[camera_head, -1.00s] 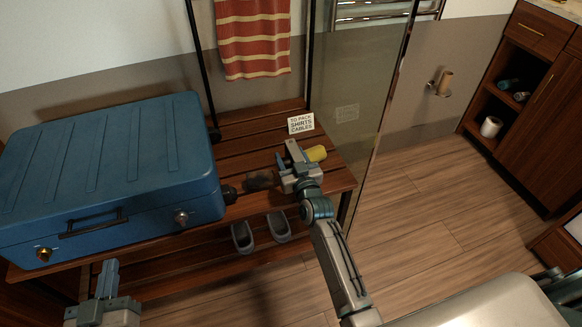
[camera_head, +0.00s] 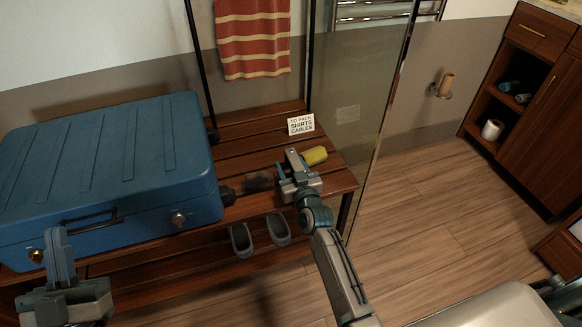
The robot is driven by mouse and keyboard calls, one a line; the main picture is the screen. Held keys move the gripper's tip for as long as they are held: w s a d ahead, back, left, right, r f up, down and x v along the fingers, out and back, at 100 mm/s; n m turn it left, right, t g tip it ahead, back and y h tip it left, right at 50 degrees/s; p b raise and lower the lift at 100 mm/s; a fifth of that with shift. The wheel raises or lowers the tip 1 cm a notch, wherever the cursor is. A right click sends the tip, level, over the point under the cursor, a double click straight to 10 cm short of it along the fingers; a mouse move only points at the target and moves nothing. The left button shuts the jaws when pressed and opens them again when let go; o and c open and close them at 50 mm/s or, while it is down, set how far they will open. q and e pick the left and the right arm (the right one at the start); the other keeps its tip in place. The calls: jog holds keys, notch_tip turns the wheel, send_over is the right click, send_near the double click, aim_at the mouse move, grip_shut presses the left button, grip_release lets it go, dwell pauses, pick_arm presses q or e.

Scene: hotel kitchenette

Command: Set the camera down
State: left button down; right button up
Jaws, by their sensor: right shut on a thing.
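A dark brown and black object (camera_head: 260,181), which looks like the camera, is at the wooden bench between the blue suitcase and my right gripper. Its details are too dark to make out. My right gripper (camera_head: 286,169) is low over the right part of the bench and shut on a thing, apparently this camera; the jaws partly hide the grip. I cannot tell whether the camera touches the slats. My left gripper (camera_head: 60,255) is in front of the suitcase at the lower left, with nothing seen in it; its jaw gap is not clear.
The blue suitcase (camera_head: 105,165) fills the left of the bench (camera_head: 335,178). A yellow roll (camera_head: 315,156) lies close beside my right gripper. A packing sign (camera_head: 301,124) stands behind. Grey slippers (camera_head: 241,239) are on the lower shelf. A glass panel (camera_head: 357,80) rises at the right.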

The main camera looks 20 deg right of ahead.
jog(key=o, duration=0.9)
